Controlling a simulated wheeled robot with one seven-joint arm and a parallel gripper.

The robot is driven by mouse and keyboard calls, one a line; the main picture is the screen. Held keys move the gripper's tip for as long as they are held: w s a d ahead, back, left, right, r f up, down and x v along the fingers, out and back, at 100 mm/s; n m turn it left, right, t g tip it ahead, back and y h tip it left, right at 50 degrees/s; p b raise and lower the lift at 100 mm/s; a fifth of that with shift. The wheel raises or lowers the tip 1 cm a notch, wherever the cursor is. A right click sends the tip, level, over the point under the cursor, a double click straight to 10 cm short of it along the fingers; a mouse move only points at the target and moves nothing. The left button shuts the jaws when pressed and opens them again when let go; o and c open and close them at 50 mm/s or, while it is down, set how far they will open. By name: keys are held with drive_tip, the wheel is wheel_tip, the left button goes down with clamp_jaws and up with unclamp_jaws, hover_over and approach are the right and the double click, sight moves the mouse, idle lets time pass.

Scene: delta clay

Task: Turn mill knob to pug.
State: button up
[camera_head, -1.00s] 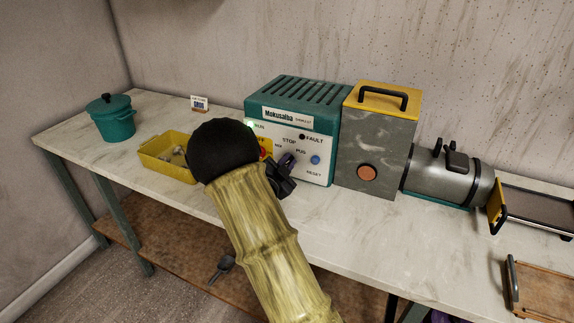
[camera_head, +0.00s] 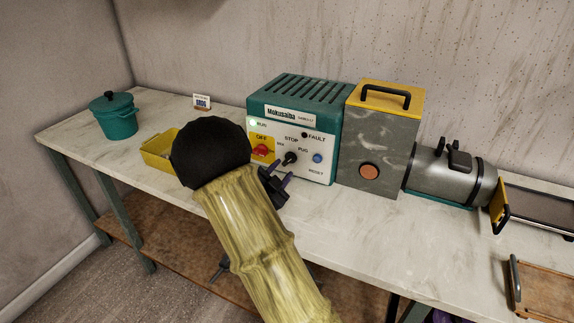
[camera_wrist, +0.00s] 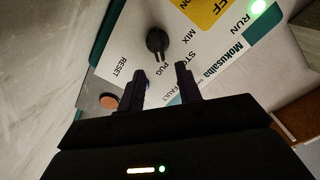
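The mill's control box (camera_head: 293,100) is teal with a white front panel. Its black mode knob (camera_head: 290,158) sits among the labels MIX, STOP and PUG. In the wrist view, the knob (camera_wrist: 157,40) has a narrow pointer end that appears to face the PUG label. My gripper (camera_head: 278,178) is in front of and just below the knob, apart from it. In the wrist view, my gripper (camera_wrist: 162,76) has its two dark fingers spread with nothing between them, and the knob lies beyond the tips.
A red switch (camera_head: 262,150) on a yellow plate, a blue reset button (camera_head: 317,158) and a lit green RUN lamp (camera_head: 253,123) share the panel. A grey block with a yellow lid (camera_head: 384,96) adjoins the box. A yellow tray (camera_head: 157,151) stands left.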

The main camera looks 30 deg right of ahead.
drive_tip(key=v, duration=1.1)
drive_tip(key=shift+s+a, duration=0.2)
drive_tip(key=shift+s, duration=0.05)
